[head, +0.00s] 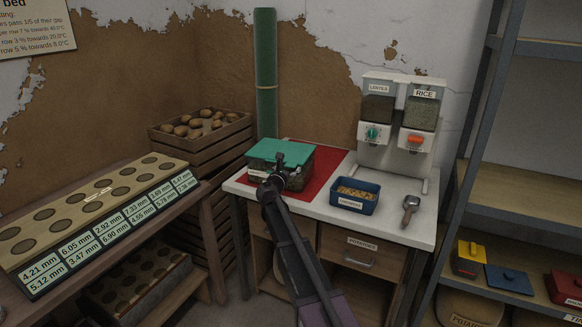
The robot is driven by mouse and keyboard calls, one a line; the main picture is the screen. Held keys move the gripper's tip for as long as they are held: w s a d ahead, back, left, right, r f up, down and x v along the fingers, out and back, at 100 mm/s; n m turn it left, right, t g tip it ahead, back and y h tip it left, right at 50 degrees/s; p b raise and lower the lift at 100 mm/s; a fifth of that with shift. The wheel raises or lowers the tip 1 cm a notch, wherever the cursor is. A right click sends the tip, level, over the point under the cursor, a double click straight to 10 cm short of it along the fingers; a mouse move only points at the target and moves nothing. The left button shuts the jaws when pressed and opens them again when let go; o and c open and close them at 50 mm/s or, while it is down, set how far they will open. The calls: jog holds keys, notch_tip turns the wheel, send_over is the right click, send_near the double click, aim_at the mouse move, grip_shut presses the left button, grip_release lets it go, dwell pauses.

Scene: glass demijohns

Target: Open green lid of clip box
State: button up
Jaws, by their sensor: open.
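The clip box (294,182) stands on a red mat at the left of the white table. Its body is clear and dark inside, and its green lid (281,151) lies flat on top and looks closed. My gripper (279,160) is open at the front edge of the lid, in front of the box. It hides part of the front wall and of the lid's front edge. I cannot tell whether the fingers touch the lid or a clip.
A blue bin (355,196), a metal scoop (410,208) and a lentils and rice dispenser (397,122) stand to the right on the white table (388,229). A rolled green mat (265,70) and a potato crate (202,142) are behind. A shelf unit (515,190) is at right.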

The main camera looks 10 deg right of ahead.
jog(key=shift+x, duration=1.05)
jog(key=c, duration=1.3)
jog(key=shift+c, duration=0.2)
jog(key=shift+r, duration=0.1)
